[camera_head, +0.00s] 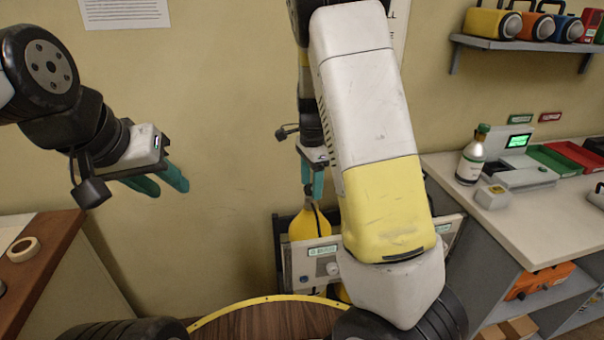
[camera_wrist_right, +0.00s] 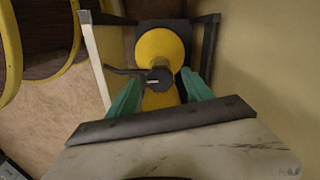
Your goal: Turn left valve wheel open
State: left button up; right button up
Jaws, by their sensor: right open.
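My right gripper (camera_head: 312,188) points down over a yellow rounded object (camera_head: 308,224) with a dark cord or lever at its front. In the right wrist view the teal fingers (camera_wrist_right: 160,90) are open, one on each side of a dark lever and knob (camera_wrist_right: 157,78) in front of the yellow object (camera_wrist_right: 160,48). I see no clear grip. A pale panel (camera_head: 300,268) with green labels and knobs stands just below. No valve wheel can be told for sure; my arm hides part of the panel. My left gripper (camera_head: 170,188) is open and empty at the left, before the wall.
A white counter (camera_head: 520,220) at right holds a bottle (camera_head: 472,158), a small device and trays. A shelf (camera_head: 525,45) carries several coloured cases. A brown table (camera_head: 40,265) with a tape roll (camera_head: 23,249) is at left. A frame (camera_wrist_right: 95,60) flanks the yellow object.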

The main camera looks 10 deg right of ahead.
grip_shut()
jog(key=shift+n, duration=0.3)
jog(key=n, duration=0.4)
jog(key=shift+n, duration=0.3)
jog(key=n, duration=0.4)
jog(key=shift+n, duration=0.3)
jog(key=n, duration=1)
jog(key=shift+r, duration=0.1)
